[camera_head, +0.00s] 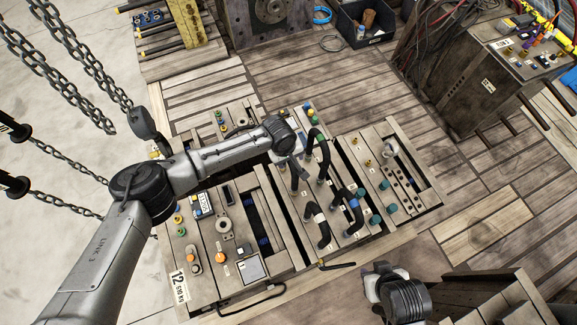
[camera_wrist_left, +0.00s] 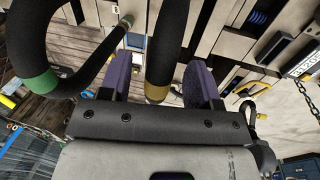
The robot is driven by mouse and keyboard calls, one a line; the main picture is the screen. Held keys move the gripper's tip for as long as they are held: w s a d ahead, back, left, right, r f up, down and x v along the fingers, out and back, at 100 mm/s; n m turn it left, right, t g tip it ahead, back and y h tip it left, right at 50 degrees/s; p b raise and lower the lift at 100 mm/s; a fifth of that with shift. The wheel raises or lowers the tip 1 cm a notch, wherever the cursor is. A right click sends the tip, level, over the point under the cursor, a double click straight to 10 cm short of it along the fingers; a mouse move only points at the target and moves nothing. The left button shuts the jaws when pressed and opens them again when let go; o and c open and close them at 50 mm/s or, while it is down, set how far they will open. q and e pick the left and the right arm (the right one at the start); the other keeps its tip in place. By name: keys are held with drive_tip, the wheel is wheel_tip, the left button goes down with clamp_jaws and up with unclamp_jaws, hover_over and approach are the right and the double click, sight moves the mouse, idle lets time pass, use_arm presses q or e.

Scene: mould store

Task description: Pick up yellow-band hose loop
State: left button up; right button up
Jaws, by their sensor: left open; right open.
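In the left wrist view, a thick black hose with a yellow band (camera_wrist_left: 157,92) passes between the two purple-padded fingers of my left gripper (camera_wrist_left: 160,80). The fingers stand apart on either side of it, and I see no clear contact. In the head view my left gripper (camera_head: 295,160) is over the rear middle of the hose panel, partly hiding the hoses there; the yellow band cannot be made out. My right gripper (camera_head: 374,281) is open and empty in front of the panel.
A green-band hose (camera_wrist_left: 40,82) is close beside the left gripper; it also shows in the head view (camera_head: 319,144). A white-band hose (camera_head: 318,217) and a blue-band hose (camera_head: 353,203) stand nearer the front. Chains (camera_head: 85,75) hang at the left.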

use_arm(q)
drive_tip(key=shift+f, duration=0.4)
drive_tip(key=shift+c, duration=0.4)
clamp_jaws()
